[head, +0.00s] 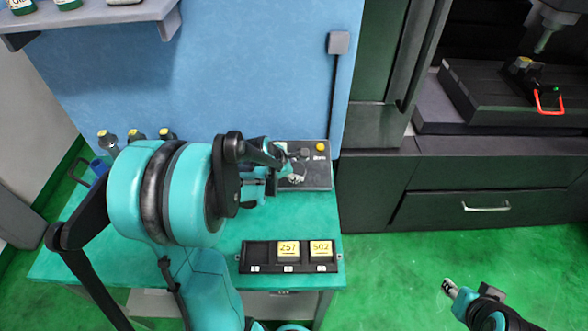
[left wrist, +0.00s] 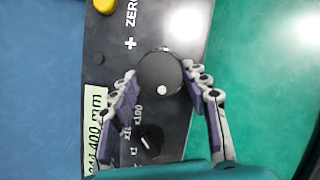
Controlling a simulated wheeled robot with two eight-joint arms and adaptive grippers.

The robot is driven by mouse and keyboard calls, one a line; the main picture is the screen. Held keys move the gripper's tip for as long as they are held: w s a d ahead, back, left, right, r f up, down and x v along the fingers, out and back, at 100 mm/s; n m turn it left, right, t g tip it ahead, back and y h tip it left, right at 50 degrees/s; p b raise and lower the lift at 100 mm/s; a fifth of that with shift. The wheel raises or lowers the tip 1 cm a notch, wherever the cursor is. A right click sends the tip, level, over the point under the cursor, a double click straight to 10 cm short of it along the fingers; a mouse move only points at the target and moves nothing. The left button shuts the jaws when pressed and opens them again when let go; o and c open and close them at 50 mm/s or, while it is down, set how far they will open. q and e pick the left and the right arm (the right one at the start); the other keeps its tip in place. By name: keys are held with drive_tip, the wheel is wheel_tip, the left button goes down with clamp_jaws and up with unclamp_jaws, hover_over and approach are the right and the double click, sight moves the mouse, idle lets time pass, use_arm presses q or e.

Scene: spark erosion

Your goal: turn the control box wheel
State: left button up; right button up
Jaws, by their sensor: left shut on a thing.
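The dark control box (head: 318,180) lies on the green table top, at its back right, with a yellow button (head: 320,146) at its far end. In the left wrist view its face shows a round black wheel (left wrist: 158,74) with a light spot, a smaller knob (left wrist: 151,137) and a display reading in mm. My left gripper (head: 290,166) is over the box, its fingers on both sides of the wheel and shut on it. In the head view the arm and fingers mostly hide the wheel. My right gripper (head: 450,288) is at the lower right, away from the box; its fingers are too small to judge.
A black tray (head: 257,252) with yellow tags 257 and 502 lies at the table's front right. Several bottles (head: 137,135) stand at the back left. A blue panel (head: 260,80) rises behind the table. A dark machine (head: 400,185) stands to the right.

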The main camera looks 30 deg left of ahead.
use_arm(q)
drive_tip(key=o, duration=1.2)
drive_tip(key=shift+c, duration=0.2)
drive_tip(key=v, duration=1.2)
drive_tip(key=shift+w, duration=0.1)
